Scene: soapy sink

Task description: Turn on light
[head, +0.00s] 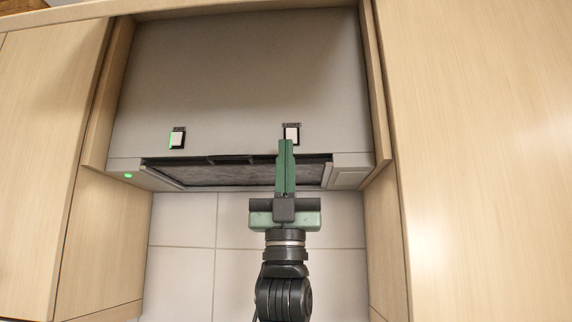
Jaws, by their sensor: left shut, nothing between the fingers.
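A grey range hood (240,70) sits between wooden cabinets, with two white rocker switches on its front. The left switch (177,139) shows a green edge. The right switch (291,133) has a dark frame and no green showing. My left gripper (286,143) is shut and empty, pointing up, its green fingertips just below the right switch and overlapping its lower edge in the view. I cannot tell whether they touch it. My right gripper is not in view.
A small green indicator (128,175) glows at the hood's lower left. A dark filter (220,172) spans the hood's underside, partly behind my fingers. Wooden cabinets (480,130) close in both sides. White wall tiles (182,220) show below.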

